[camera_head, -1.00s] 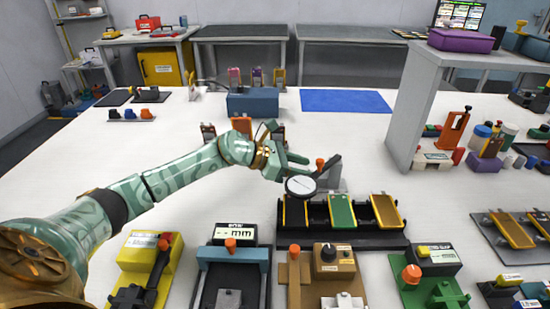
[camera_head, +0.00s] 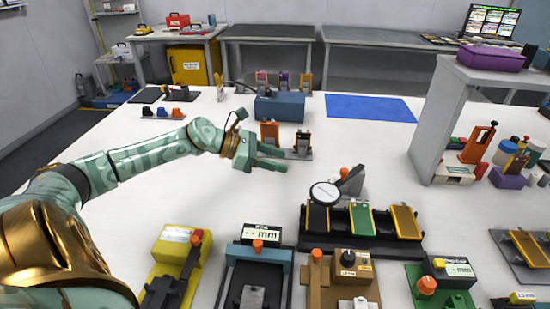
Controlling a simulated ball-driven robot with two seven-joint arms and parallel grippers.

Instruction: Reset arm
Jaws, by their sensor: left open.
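My left gripper (camera_head: 272,157) is in the middle of the camera_head view, above the white table (camera_head: 215,200). Its fingers point right, are apart and hold nothing. The arm comes in from the lower left. Just behind the fingers stand an orange-backed upright pouch piece (camera_head: 270,134) and a dark one (camera_head: 303,142) on a small grey base. How far the fingers are from them is hard to tell. My right gripper is not in view.
Yellow (camera_head: 178,252) and blue-black (camera_head: 257,262) fixtures line the front. A blue mat (camera_head: 370,107) lies at the back. A grey shelf unit (camera_head: 450,115) rises at right.

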